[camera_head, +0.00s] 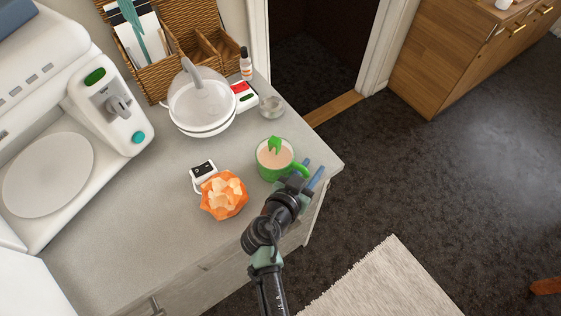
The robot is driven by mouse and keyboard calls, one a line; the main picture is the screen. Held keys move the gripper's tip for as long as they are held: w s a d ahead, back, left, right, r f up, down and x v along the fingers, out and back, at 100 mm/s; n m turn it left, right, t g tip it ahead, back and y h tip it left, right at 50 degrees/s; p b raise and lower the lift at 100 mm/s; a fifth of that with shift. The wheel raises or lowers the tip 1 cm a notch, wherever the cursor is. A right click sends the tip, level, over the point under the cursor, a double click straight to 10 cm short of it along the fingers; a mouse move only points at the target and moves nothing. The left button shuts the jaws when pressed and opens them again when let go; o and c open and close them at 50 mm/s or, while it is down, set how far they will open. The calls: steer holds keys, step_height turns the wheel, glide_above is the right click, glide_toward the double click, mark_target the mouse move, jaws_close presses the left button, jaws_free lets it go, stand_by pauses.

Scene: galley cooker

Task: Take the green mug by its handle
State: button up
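The green mug (265,173) stands upright near the counter's right corner. It holds a pale brown drink, and a green leaf-like piece (274,146) shows at its rim. Its handle (299,168) points right, toward the counter edge. My gripper (312,172) is at the handle, its two bluish fingers apart. The handle seems to lie at or between the fingers, but I cannot tell whether they touch it. My wrist hides part of the counter's front edge.
An orange bowl of pale chunks (222,195) and a small white device (203,172) stand left of the mug. Behind are a glass jar (271,106), a white pan with a clear lid (201,104) and a bottle (246,64). Open floor (420,180) lies right of the counter (120,215).

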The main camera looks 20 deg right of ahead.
jaws_close()
stand_by(1.3)
steer(key=shift+r, duration=0.1)
